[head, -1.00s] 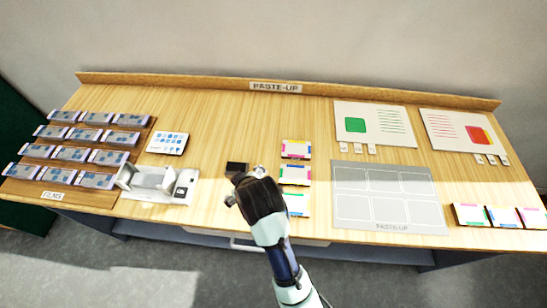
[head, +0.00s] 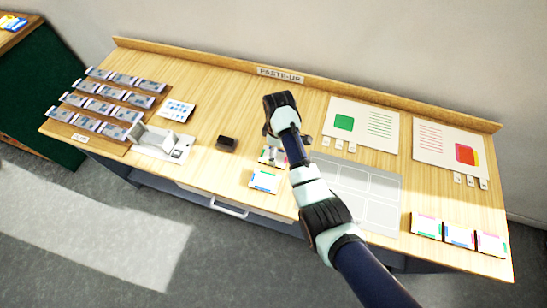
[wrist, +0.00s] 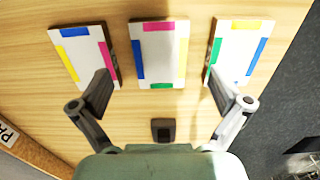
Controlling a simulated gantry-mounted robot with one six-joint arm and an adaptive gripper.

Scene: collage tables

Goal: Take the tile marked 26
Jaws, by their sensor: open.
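No number 26 is legible on any tile. In the wrist view three white tiles with coloured edge strips lie in a row: a left tile (wrist: 78,45), a middle tile (wrist: 160,50) and a right tile (wrist: 237,48). My gripper (wrist: 161,88) is open and empty, its fingers spread either side of the middle tile, overlapping the outer tiles in the picture. Its height above them is unclear. In the head view my gripper (head: 273,148) is over this column; the front tile (head: 265,181) shows clearly, another is partly covered, and the rest is hidden by my arm.
A small dark block (head: 227,143) sits left of the column. A grey layout board (head: 385,215) and three more tiles (head: 459,233) are on the right.

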